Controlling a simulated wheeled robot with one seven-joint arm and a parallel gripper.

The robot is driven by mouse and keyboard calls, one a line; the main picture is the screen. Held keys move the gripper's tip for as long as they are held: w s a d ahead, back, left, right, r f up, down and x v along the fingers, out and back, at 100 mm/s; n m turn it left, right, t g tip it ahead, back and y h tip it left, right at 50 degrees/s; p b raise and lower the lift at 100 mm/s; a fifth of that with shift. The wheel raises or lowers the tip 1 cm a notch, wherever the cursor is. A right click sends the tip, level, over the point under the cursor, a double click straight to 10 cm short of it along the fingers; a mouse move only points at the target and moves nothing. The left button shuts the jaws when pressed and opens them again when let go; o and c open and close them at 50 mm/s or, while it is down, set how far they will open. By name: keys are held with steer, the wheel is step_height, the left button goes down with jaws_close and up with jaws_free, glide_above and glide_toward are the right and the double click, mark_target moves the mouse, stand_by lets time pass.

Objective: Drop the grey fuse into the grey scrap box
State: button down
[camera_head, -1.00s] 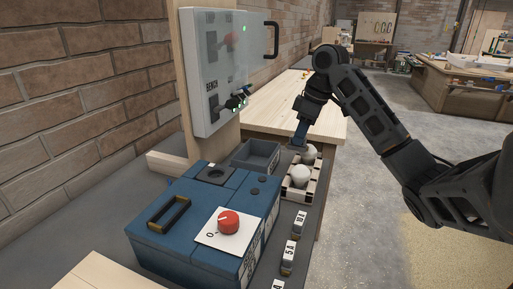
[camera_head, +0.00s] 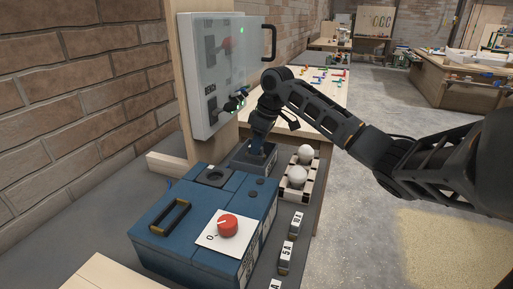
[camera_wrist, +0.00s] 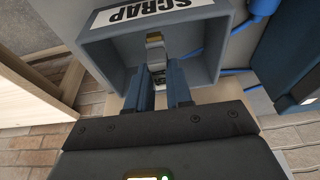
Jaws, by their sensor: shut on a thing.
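The grey scrap box (camera_head: 240,163) stands behind the blue battery-like unit, left of the slatted crate. In the wrist view its grey wall (camera_wrist: 206,62) and white SCRAP label (camera_wrist: 135,11) fill the upper middle. My gripper (camera_head: 257,150) points down at the box, with its fingertips at or inside the opening. The wrist view shows my gripper (camera_wrist: 160,82) shut on the grey fuse (camera_wrist: 156,58), which has a brass-coloured end cap and sits over the box interior. In the head view the fuse is hidden by my gripper and the box. I cannot tell whether it touches the box floor.
A blue unit with a red knob (camera_head: 228,226) stands in front. A slatted crate (camera_head: 310,187) with white round things is right of the box. Labelled fuses (camera_head: 287,253) line the bench edge. A wall-side panel (camera_head: 212,80) with a clear cover rises behind, close to my arm.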

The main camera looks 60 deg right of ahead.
steer(key=shift+x, duration=0.95)
steer(key=shift+f, duration=0.6)
steer(key=c, duration=1)
jaws_free()
steer(key=b+v, duration=0.1)
steer(key=v, duration=1.2)
steer(key=shift+w+r, duration=0.1)
steer(key=shift+r, duration=0.1)
